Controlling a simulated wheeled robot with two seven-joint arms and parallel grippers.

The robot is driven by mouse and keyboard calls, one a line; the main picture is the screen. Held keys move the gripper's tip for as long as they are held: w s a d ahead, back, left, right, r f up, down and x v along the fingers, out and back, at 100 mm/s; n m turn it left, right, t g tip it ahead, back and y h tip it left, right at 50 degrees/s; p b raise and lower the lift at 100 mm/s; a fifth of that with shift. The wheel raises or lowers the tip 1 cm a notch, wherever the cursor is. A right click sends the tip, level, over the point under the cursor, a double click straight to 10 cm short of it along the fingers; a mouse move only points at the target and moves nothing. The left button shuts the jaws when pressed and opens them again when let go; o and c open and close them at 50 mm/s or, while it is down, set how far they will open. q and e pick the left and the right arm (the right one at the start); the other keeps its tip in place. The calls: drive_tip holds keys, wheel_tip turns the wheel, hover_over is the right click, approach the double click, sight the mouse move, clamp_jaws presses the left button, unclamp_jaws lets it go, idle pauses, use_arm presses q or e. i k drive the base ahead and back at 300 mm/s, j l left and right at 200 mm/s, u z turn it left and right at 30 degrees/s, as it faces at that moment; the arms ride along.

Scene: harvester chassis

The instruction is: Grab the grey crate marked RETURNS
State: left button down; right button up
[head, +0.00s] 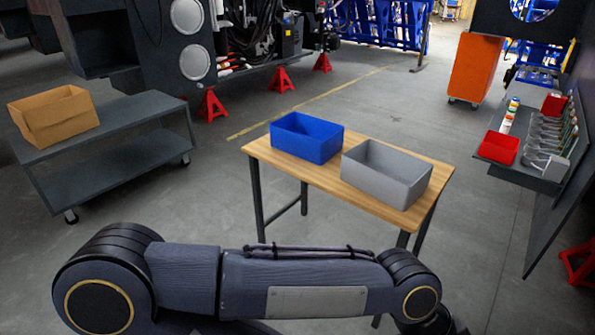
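A grey open-topped crate (372,184) stands upright on the right part of a small wooden-topped table (318,177). I can see no RETURNS marking on the sides that face me. A blue open-topped crate (322,150) stands beside it to the left, with a narrow gap between them. Both crates look empty from here, though their floors are only partly visible. One of my arms lies across the bottom of the view, in front of the table. Neither of my grippers is in view, so nothing is seen touching the grey crate.
A grey cart (135,110) at the left carries a cardboard box (60,112). A wall shelf at the right holds a red bin (498,148) and tools. Red jack stands (281,80) and an orange cabinet (475,68) stand behind. Floor is clear around the table.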

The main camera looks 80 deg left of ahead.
sight(392, 176)
drive_tip(key=u, duration=2.3)
drive_tip(key=i+l+u, duration=0.1)
drive_tip(key=u, duration=0.25)
drive_tip(key=i+l+u, duration=0.1)
drive_tip(key=u, duration=0.3)
drive_tip(key=i+l+u, duration=0.1)
drive_tip(key=u, duration=0.25)
drive_tip(key=i+l+u, duration=0.1)
drive_tip(key=i+l, duration=0.25)
drive_tip(key=l, duration=0.25)
drive_tip(key=i+l+u, duration=0.15)
drive_tip(key=l, duration=0.15)
drive_tip(key=i+l, duration=0.15)
drive_tip(key=l, duration=0.2)
drive_tip(key=i+l+u, duration=0.15)
drive_tip(key=l, duration=0.15)
drive_tip(key=i+l, duration=0.15)
drive_tip(key=l, duration=0.2)
drive_tip(key=u, duration=0.05)
